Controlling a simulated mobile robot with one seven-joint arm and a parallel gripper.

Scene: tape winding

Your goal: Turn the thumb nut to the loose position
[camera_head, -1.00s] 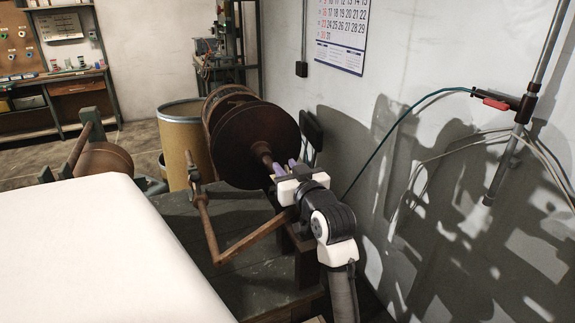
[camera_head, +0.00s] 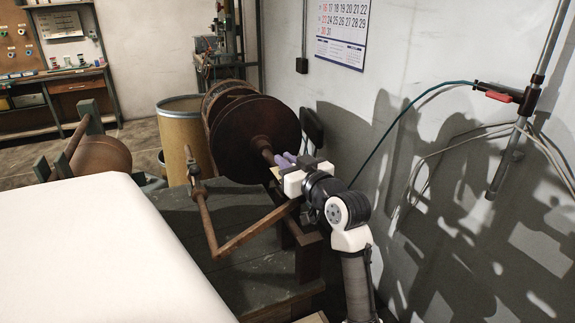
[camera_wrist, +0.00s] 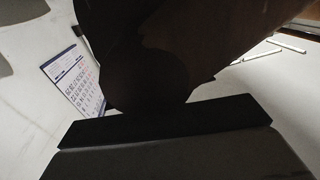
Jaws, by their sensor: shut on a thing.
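A large rust-brown reel (camera_head: 240,135) sits on a horizontal shaft, with its hub (camera_head: 263,147) sticking out toward my arm. My gripper (camera_head: 280,160) is at the hub's outer end, its lavender fingers shut around the thumb nut there. The nut itself is mostly hidden by the fingers, so its turn position cannot be read. In the wrist view a large dark shape, probably the reel (camera_wrist: 190,50), fills the upper middle; the fingertips and nut cannot be made out there.
A bent rusty crank (camera_head: 207,225) stands just left of my gripper, its lower arm passing beneath it. The grey wall (camera_head: 420,60) is close on the right, with a hanging cable (camera_head: 400,125). A pale surface (camera_head: 90,250) fills the lower left.

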